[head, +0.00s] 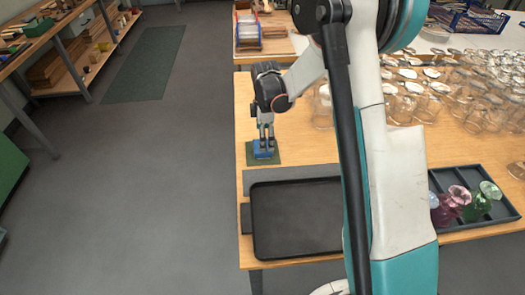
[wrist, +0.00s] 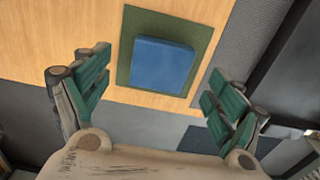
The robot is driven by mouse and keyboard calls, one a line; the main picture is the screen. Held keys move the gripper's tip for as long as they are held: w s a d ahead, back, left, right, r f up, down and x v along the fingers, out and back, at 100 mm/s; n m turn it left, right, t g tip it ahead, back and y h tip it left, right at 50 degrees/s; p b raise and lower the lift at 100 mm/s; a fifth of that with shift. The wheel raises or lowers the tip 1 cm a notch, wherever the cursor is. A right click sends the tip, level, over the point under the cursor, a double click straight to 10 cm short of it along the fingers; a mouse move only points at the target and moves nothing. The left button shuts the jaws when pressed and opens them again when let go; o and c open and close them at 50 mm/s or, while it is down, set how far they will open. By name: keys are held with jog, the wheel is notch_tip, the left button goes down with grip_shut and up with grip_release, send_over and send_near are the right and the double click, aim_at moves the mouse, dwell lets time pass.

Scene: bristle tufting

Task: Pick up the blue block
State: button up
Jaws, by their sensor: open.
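The blue block (head: 263,153) lies on a small green mat (head: 276,160) near the left edge of the wooden table, in the head view. In the wrist view the blue block (wrist: 162,65) sits flat near the middle of the green mat (wrist: 203,39). My gripper (head: 265,138) points down over the block in the head view. In the wrist view my gripper (wrist: 158,98) is open, its green-padded fingers wide apart to the left and right. The block shows beyond them, and nothing is held. I cannot tell the exact height above the block.
A black tray (head: 297,252) lies just in front of the mat on a grey strip (head: 290,180). Many clear glasses (head: 435,85) crowd the table to the right. A dark tray (head: 508,210) holds coloured glass vases. A rack (head: 247,32) stands behind on the table.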

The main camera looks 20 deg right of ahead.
jog(key=f+b, duration=0.1)
jog(key=f, duration=0.2)
jog(key=a+f+b, duration=0.1)
jog(key=f, duration=0.1)
jog(key=shift+f+b, duration=0.15)
jog(key=shift+b, duration=0.15)
jog(key=shift+s, duration=0.1)
jog(key=c, duration=1.3)
jog(key=shift+o, duration=0.2)
notch_tip(320, 180, up, 20)
jog(key=p, duration=0.6)
jog(key=shift+p, duration=0.3)
jog(key=shift+o, duration=1.2)
